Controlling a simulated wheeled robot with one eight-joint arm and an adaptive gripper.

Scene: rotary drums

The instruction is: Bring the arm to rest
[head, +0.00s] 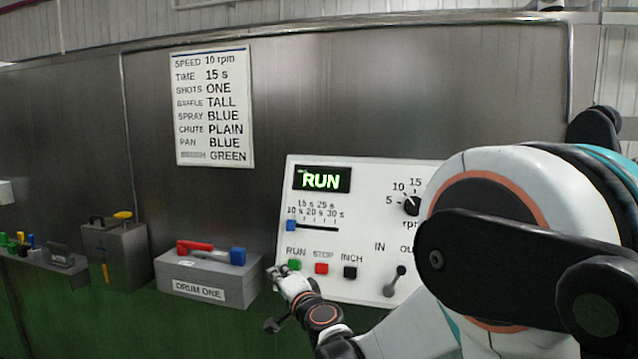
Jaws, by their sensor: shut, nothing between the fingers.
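My arm (480,235) reaches in from the right and covers the right part of the white control panel (335,270). My gripper (273,270) is shut and empty, in front of the panel's lower left edge, just below and left of the green RUN button (295,265). I cannot tell whether it touches the panel. The display (322,179) reads RUN in green. A red STOP button (321,268) and a black INCH button (350,272) sit to the right of the green one.
A grey box labelled DRUM ONE (205,283) stands left of my gripper with red and blue handled things on top. A grey block (115,250) and a shelf of small tools (40,262) are farther left. A settings sheet (213,107) hangs on the metal wall.

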